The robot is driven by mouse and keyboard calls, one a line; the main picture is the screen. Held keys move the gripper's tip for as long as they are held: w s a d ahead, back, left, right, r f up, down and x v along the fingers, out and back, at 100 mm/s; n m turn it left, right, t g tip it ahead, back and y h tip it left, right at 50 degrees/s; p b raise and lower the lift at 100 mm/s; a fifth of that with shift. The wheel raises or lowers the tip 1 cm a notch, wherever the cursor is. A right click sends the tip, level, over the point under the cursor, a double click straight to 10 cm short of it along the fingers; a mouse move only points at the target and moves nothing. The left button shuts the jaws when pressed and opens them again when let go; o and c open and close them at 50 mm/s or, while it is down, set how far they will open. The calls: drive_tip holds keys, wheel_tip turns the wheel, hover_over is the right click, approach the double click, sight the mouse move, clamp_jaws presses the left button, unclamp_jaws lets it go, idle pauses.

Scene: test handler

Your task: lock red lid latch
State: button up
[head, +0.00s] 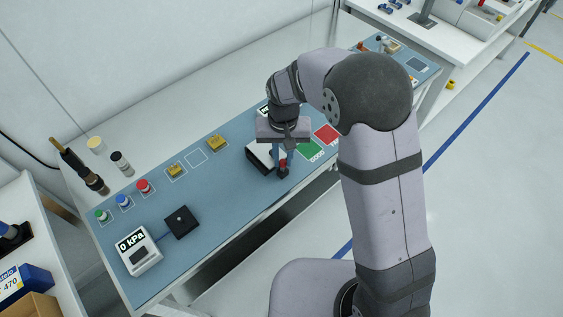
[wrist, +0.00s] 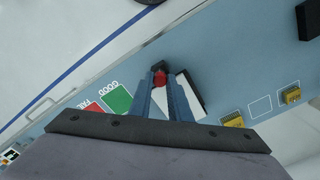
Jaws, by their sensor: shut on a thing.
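A white box with black edges, the test handler (head: 260,156), stands on the blue mat, partly hidden by my gripper; it also shows in the wrist view (wrist: 188,92). A small red latch (wrist: 159,78) with a dark piece beyond it sits at the near end of the box. It also shows in the head view (head: 283,163). My gripper (head: 283,160) points down, its two blue fingers closed on the red latch; the fingers also show in the wrist view (wrist: 160,84). I cannot tell the latch's exact angle.
A green GOOD pad (head: 309,149) and a red pad (head: 327,133) lie right of the box. Gold parts (head: 217,143) lie in outlined squares on the left. A black square block (head: 182,222) and a 0 kPa gauge (head: 138,251) stand near the left end, by several coloured buttons.

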drive_tip(key=shift+m, duration=1.1)
drive_tip(key=shift+m+p, duration=0.4)
drive_tip(key=shift+m, duration=0.6)
drive_tip(key=o, duration=0.6)
drive_tip(key=shift+r, duration=0.1)
drive_tip(key=shift+r+p, duration=2.1)
drive_tip(key=shift+r, duration=0.35)
